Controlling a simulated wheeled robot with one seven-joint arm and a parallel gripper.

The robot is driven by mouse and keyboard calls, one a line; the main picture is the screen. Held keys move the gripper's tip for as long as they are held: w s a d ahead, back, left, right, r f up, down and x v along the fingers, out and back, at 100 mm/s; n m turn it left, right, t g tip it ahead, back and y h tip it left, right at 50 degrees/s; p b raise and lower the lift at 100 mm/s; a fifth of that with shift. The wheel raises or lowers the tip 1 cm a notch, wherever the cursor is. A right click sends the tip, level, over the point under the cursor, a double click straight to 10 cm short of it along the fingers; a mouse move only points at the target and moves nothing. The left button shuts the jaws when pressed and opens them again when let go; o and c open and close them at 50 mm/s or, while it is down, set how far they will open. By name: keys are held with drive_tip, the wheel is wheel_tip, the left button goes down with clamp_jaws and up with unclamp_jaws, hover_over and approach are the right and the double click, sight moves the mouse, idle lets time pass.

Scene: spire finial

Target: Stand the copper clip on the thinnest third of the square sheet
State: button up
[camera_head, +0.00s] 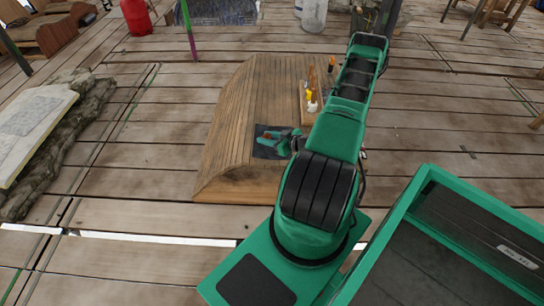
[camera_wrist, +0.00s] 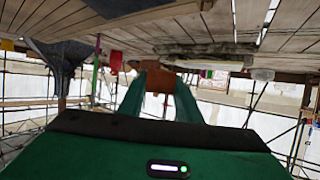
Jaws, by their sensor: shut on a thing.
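The square sheet (camera_head: 261,153) is dark and lies on the curved wooden bench top (camera_head: 245,110), in the middle of the head view. I cannot make out its thirds. My gripper (camera_head: 268,138) is over the sheet and hides part of it. In the wrist view, my gripper's two green fingers (camera_wrist: 159,92) are shut on the copper clip (camera_wrist: 157,81). The clip is a small reddish-brown block at the fingertips. I cannot tell whether it touches the sheet. A dark patch at the top of the wrist view may be the sheet.
A wooden board (camera_head: 310,112) with small yellow, white and orange items stands on the bench, right of the sheet and close to my arm. A red container (camera_head: 136,16) stands at the back. Planks left of the bench are clear.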

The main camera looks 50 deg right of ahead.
drive_tip(key=s+d+f+m+h, duration=0.2)
drive_tip(key=s+d+f, duration=0.45)
drive_tip(key=s, duration=0.35)
drive_tip(key=x, duration=0.8)
drive_tip(key=f+x, duration=0.1)
drive_tip(key=x, duration=0.3)
drive_tip(key=shift+w+d+f, duration=0.1)
drive_tip(key=shift+w+d, duration=0.05)
drive_tip(key=shift+d, duration=0.05)
drive_tip(key=shift+w+f, duration=0.1)
drive_tip(key=shift+f, duration=1.95)
drive_tip(key=o, duration=1)
drive_tip(key=shift+f, duration=0.1)
drive_tip(key=shift+o, duration=0.2)
